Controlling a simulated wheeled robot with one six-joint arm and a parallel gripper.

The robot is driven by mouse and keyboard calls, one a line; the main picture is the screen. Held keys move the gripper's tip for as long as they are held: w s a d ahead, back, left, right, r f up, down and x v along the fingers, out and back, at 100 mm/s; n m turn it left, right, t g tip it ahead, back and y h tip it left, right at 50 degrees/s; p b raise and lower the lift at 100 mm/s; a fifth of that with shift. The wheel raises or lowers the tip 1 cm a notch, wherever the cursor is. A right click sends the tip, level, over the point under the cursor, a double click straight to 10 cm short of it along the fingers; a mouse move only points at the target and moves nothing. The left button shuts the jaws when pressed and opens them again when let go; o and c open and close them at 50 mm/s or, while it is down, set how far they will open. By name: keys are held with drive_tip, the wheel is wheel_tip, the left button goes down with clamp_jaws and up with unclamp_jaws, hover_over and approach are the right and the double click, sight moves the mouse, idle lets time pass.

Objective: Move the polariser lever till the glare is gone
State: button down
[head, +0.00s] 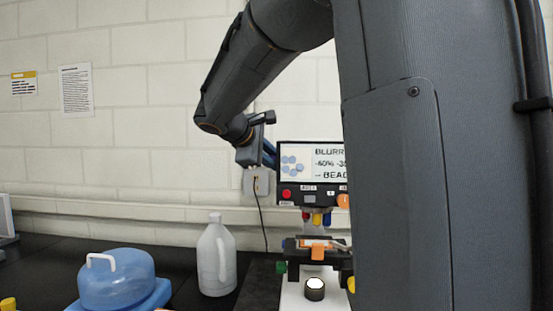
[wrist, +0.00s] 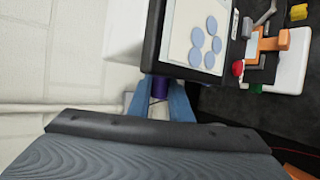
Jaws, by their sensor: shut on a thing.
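The instrument's screen (head: 311,163) stands on the dark bench. It shows several blue discs on a pale panel beside partly hidden text starting "BLURR"; no bright glare patch stands out. The screen also shows in the wrist view (wrist: 196,38), turned sideways. My gripper (wrist: 160,104) has its blue fingers on either side of a purple piece (wrist: 159,88) at the screen housing's edge, and is shut on it. This piece appears to be the polariser lever. In the head view my gripper (head: 269,155) is at the housing's left side, where the lever is hidden.
Below the screen are coloured parts and a stage with an orange piece (head: 318,252). A white jug (head: 216,258) and a blue container (head: 117,280) stand to the left. My arm hides the instrument's right side. A pale wall (head: 140,130) is behind.

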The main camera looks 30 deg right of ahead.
drive_tip(key=c, duration=1.6)
unclamp_jaws()
drive_tip(key=b+v, duration=0.2)
drive_tip(key=v, duration=0.5)
drive_tip(key=shift+s+a+r+b, duration=0.15)
drive_tip(key=shift+a+b, duration=0.2)
drive_tip(key=shift+b, duration=0.05)
